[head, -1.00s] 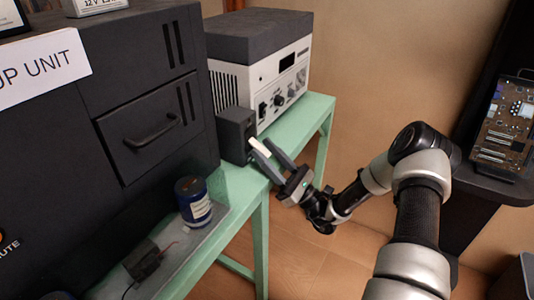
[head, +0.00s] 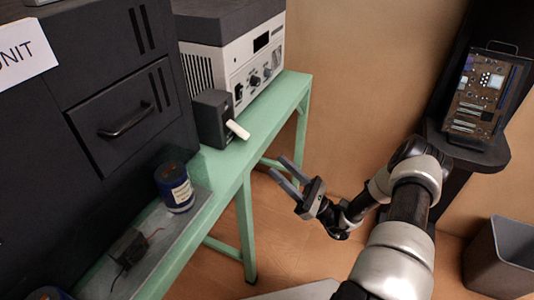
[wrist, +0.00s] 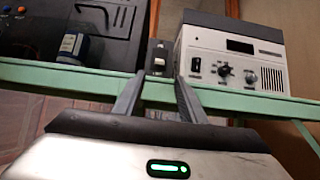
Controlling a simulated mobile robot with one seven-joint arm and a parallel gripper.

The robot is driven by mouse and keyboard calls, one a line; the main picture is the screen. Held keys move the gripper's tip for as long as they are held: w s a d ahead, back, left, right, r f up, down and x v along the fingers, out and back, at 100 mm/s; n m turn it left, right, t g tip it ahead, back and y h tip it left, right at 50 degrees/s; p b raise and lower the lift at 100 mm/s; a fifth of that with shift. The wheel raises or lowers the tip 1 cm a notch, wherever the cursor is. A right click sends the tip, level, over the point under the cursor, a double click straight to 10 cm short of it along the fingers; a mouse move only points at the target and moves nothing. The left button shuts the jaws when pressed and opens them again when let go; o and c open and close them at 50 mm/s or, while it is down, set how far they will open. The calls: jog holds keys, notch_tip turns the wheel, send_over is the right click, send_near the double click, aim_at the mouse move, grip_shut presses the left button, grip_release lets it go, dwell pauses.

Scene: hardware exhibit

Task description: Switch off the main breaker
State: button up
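The breaker is a dark grey box (head: 212,118) on the green bench, with a white lever (head: 238,129) sticking out of its front and tilted downward. In the wrist view the breaker (wrist: 153,50) stands straight ahead, and its pale lever (wrist: 158,63) shows beyond the fingers. My gripper (head: 279,167) is open and empty, its two fingers apart. It hangs off the bench's front edge, to the right of and below the lever, not touching it. The gap between the fingers also faces the breaker in the wrist view (wrist: 160,80).
A white power unit (head: 240,55) stands behind the breaker on the green bench (head: 225,160). A large black cabinet (head: 85,70) is at left, with a blue can (head: 175,187) before it. A grey bin (head: 500,255) and a circuit board (head: 480,90) are at right.

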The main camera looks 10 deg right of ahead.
jog(key=shift+v, duration=1.5)
